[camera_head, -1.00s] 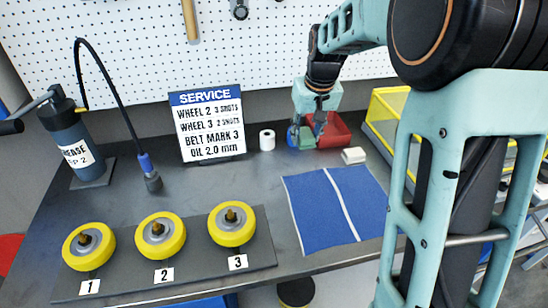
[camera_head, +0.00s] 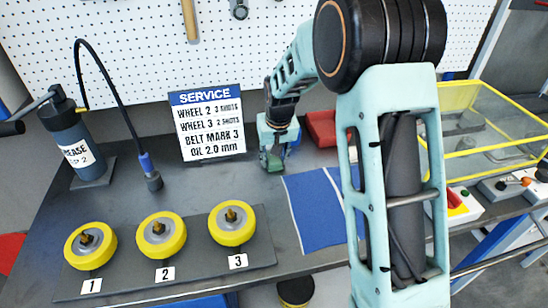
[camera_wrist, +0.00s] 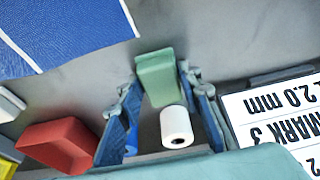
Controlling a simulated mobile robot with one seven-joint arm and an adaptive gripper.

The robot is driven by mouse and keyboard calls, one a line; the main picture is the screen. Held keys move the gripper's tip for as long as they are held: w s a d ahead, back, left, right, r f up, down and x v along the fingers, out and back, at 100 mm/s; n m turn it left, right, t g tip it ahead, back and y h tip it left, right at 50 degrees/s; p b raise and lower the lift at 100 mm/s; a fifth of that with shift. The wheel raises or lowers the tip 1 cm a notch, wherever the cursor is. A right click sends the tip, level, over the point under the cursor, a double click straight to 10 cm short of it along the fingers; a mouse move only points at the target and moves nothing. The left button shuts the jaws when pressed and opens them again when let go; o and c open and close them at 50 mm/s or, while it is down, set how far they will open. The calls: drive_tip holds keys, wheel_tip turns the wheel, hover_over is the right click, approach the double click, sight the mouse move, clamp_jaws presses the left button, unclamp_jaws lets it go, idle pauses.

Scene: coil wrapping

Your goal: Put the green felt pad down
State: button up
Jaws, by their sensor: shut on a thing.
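The green felt pad (camera_head: 272,162) is a small green block. My gripper (camera_head: 274,158) is shut on it, left of the blue mat and in front of the sign's right side. In the wrist view the pad (camera_wrist: 158,77) sits between the two blue-lined fingers of my gripper (camera_wrist: 162,84). I cannot tell whether its underside touches the grey bench.
A white roll (camera_wrist: 177,127) stands close to the pad in the wrist view. A red bin (camera_head: 321,128), the blue mat (camera_head: 312,210) with a white line, the service sign (camera_head: 208,122) and several yellow wheels (camera_head: 232,224) surround the spot.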

drive_tip(key=shift+f, duration=0.15)
drive_tip(key=o, duration=1)
drive_tip(key=shift+r, duration=0.55)
drive_tip(key=v, duration=1.1)
drive_tip(key=shift+s+r, duration=0.2)
